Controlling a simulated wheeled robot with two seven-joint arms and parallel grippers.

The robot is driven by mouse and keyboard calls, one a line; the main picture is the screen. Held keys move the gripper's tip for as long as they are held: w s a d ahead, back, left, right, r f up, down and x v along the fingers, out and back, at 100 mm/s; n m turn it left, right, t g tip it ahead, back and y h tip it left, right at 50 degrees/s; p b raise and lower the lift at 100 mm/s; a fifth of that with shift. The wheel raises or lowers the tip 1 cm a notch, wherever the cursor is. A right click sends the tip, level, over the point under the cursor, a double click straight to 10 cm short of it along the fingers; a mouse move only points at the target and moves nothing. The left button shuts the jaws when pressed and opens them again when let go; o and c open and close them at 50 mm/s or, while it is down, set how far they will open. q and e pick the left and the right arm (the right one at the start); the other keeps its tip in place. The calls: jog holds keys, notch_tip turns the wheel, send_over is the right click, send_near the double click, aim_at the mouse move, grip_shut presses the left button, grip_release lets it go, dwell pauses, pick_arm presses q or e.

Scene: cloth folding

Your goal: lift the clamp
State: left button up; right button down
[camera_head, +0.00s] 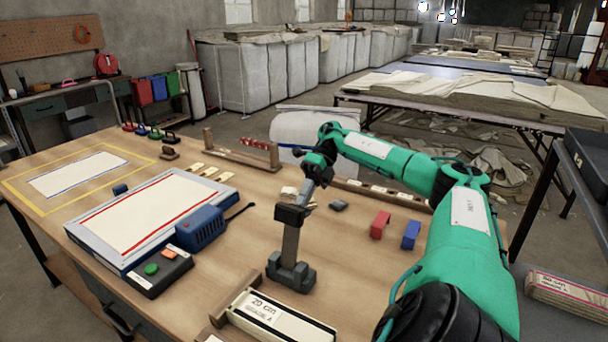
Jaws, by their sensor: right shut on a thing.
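The clamp appears to be the grey piece (291,243) with a dark block base (291,273) on the table, in the middle of the head view. Its flat bar stands nearly upright from the base and has a dark head at the top. My right gripper (299,199) comes down from above and is shut on the clamp at its upper end. The fingertips are small and partly merge with the dark head. I cannot tell whether the base is clear of the table. My left gripper is not in view.
A blue-edged white board (120,215) with a blue box (201,229) lies left of the clamp. Red (380,224) and blue (411,234) blocks stand to the right. A wooden holder labelled 20 cm (272,317) lies in front. A wooden rail (240,152) stands behind.

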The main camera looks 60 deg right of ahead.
jog(key=f, duration=0.2)
jog(key=shift+s+a+f+g, duration=0.25)
jog(key=shift+a+f+g, duration=0.05)
jog(key=shift+f, duration=0.05)
jog(key=c, duration=1.6)
grip_release()
jog(key=shift+d+f, duration=0.1)
jog(key=shift+o, duration=0.6)
jog(key=shift+w+d+f, duration=0.1)
jog(key=shift+w, duration=0.05)
jog(key=shift+r, duration=0.3)
jog(key=shift+r, duration=0.1)
jog(key=shift+w+d+r, duration=0.15)
jog(key=shift+d+r, duration=0.05)
jog(key=shift+d, duration=0.05)
